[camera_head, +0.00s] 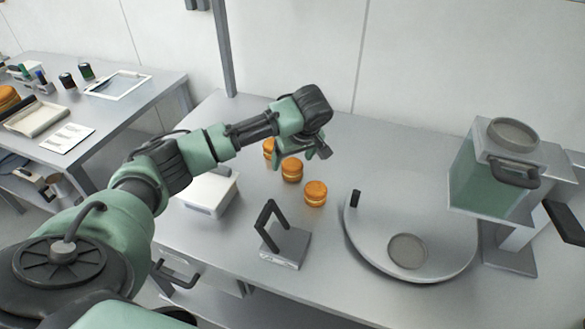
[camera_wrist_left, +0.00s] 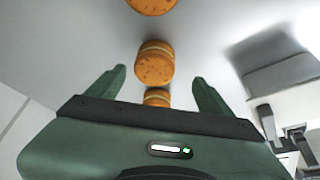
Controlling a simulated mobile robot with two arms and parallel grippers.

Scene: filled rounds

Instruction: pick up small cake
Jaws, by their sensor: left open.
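Three small round orange-brown cakes with a pale band around the middle stand in a diagonal row on the grey table: a back cake (camera_head: 269,148), a middle cake (camera_head: 292,170) and a front cake (camera_head: 316,193). My left gripper (camera_head: 303,152) is open and empty above the back part of the row, partly hiding the back cake. In the left wrist view, one cake (camera_wrist_left: 154,62) lies between the lines of the open fingers. Another cake (camera_wrist_left: 156,97) is partly hidden by the gripper body, and a third (camera_wrist_left: 151,4) is cut by the top edge. My right gripper is not in view.
A white box (camera_head: 208,193) stands left of the row. A grey stand with a black handle (camera_head: 284,245) is in front. A large round plate (camera_head: 440,259) and a green-tanked machine (camera_head: 489,180) stand to the right. The table behind the row is clear up to the wall.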

